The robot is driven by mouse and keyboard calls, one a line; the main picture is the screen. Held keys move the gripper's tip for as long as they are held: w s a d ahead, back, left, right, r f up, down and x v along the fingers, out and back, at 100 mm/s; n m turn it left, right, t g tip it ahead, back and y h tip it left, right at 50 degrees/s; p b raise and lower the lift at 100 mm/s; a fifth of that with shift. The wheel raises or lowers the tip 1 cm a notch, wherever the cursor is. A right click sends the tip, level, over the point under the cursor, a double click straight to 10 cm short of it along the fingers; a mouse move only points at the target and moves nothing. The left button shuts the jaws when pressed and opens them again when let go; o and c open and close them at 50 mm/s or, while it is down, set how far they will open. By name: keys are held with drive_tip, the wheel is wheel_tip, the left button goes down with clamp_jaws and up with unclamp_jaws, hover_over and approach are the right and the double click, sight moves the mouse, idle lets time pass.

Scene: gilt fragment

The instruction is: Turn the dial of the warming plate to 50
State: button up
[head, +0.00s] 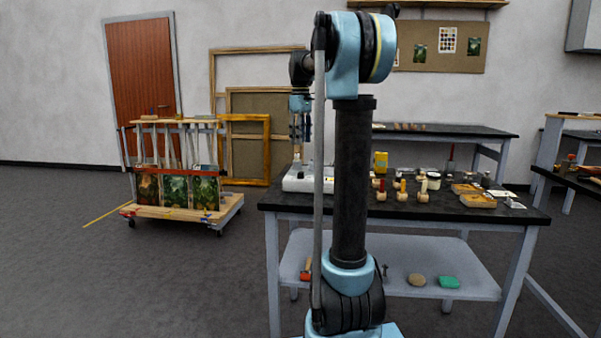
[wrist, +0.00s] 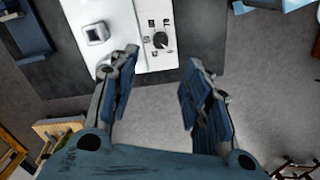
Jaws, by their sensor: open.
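The warming plate is a white box (wrist: 135,15) on the dark bench top, and it also shows in the head view (head: 296,181), partly hidden behind my arm. Its dial (wrist: 161,40) is a small dark round knob with small markings around it; the numbers are too small to read. A square raised metal part (wrist: 97,33) sits on the plate to the left of the dial. My gripper (wrist: 155,80) is open and empty, its blue-padded fingers wide apart. In the wrist view the dial lies beyond the fingertips, between their lines and apart from them. In the head view my gripper (head: 300,135) hangs above the plate.
The bench (head: 430,208) carries several wooden-handled tools, jars and a yellow box (head: 380,162) to the right of the plate. A lower shelf (head: 470,278) holds a green block and a tan stone. A wheeled cart (head: 170,212) with paintings stands at left, with open floor between.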

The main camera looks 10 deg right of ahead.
sight(301, 175)
wheel_tip(301, 175, down, 13)
drive_tip(key=shift+f, duration=0.1)
idle(0.4)
clamp_jaws()
